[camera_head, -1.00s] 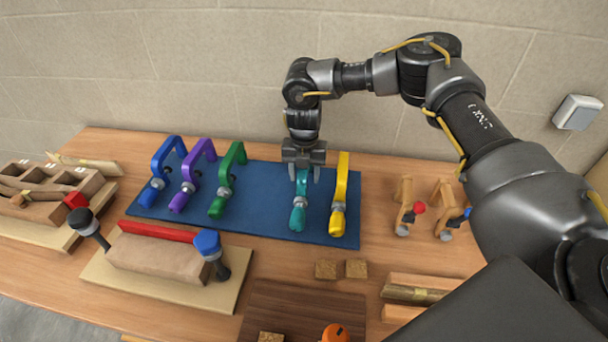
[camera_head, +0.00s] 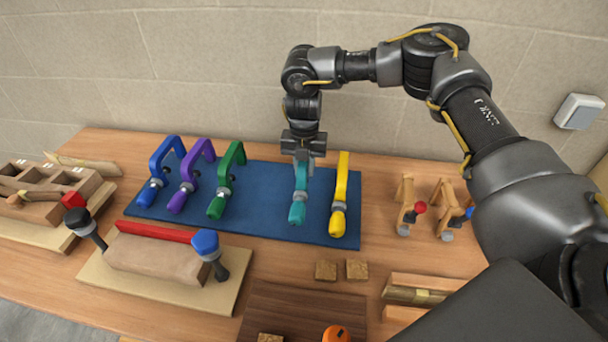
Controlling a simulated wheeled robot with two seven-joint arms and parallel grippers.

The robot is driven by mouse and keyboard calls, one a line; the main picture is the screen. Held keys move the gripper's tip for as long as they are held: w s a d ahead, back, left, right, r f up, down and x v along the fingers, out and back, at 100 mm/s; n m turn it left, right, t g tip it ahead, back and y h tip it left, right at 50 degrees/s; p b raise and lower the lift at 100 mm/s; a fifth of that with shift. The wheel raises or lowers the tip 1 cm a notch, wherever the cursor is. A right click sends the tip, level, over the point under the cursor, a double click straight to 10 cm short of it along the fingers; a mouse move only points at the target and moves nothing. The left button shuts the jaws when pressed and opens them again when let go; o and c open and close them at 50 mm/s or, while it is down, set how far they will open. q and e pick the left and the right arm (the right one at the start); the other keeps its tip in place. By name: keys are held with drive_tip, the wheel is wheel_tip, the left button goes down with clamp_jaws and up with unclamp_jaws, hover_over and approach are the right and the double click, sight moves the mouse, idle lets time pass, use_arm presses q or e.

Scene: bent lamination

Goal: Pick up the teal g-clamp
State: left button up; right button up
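The teal g-clamp (camera_head: 299,206) is over the blue mat (camera_head: 265,213), between the green and yellow clamps. My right gripper (camera_head: 303,165) is at the clamp's far, upper end, with its fingers pointing down. The fingers look closed together on the clamp's frame, which they partly hide. The clamp's teal handle points toward the front. I cannot tell clearly whether it has left the mat. My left gripper is not in view.
The yellow clamp (camera_head: 339,198) is close on the right. Green (camera_head: 226,182), purple (camera_head: 190,178) and blue (camera_head: 160,175) clamps are to the left. Wooden clamps (camera_head: 407,205) stand at the right. A wood form (camera_head: 155,261) and small blocks (camera_head: 326,270) lie in front.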

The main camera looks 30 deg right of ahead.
sight(297, 171)
drive_tip(key=s+a+r, duration=0.1)
drive_tip(key=r, duration=0.1)
drive_tip(key=s+a+r+b, duration=0.1)
drive_tip(key=r, duration=0.2)
drive_tip(key=s+a+r, duration=0.1)
drive_tip(key=a+r, duration=0.1)
drive_tip(key=shift+s+r, duration=0.35)
drive_tip(key=shift+s, duration=0.05)
drive_tip(key=s+a+r+b, duration=0.2)
drive_tip(key=s+a+r, duration=0.2)
drive_tip(key=s+a, duration=0.2)
wheel_tip(297, 171, up, 6)
drive_tip(key=p, duration=0.6)
drive_tip(key=shift+s+f, duration=0.1)
drive_tip(key=shift+f, duration=0.1)
